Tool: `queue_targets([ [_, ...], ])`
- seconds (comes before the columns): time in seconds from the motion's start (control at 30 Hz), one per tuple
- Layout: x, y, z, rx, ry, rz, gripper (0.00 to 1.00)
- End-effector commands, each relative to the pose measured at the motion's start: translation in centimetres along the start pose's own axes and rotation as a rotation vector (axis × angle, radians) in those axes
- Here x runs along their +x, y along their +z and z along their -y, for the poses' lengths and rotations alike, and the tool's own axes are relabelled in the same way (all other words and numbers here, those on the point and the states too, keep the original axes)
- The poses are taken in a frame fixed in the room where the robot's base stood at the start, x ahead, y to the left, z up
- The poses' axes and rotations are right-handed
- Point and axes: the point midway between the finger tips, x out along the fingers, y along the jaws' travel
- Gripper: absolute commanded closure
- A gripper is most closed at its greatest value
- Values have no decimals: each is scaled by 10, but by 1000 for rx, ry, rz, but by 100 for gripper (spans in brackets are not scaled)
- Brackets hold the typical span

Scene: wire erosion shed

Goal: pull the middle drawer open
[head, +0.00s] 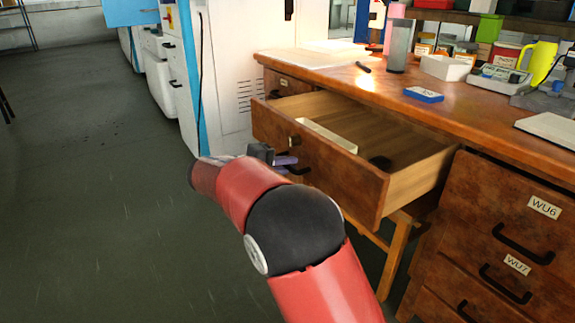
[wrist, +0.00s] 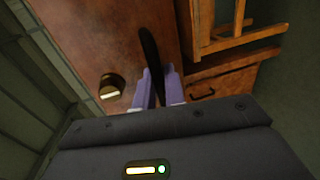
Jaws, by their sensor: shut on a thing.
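The middle drawer (head: 320,171) of the wooden desk stands well out from the desk, its inside showing. Its brown front (wrist: 85,40) also fills much of the wrist view. My gripper (head: 287,161) is at the drawer front. In the wrist view my two purple fingers (wrist: 158,88) are shut on the dark bar handle (wrist: 150,45), one on each side of it. In the head view my red arm and wrist hide part of the handle and the lower drawer front. A brass lock (wrist: 111,87) sits beside the handle.
The desk top (head: 450,110) carries a blue box (head: 423,94) and tools. Drawers labelled WU6 (head: 520,205) and WU7 are closed at right. Open floor (head: 90,190) lies at left.

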Motion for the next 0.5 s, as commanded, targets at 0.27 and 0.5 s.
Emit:
queue_targets([
  [0.27,0,0,1,-1,-1,0,72],
  [0.5,-6,0,0,0,0,-2,72],
])
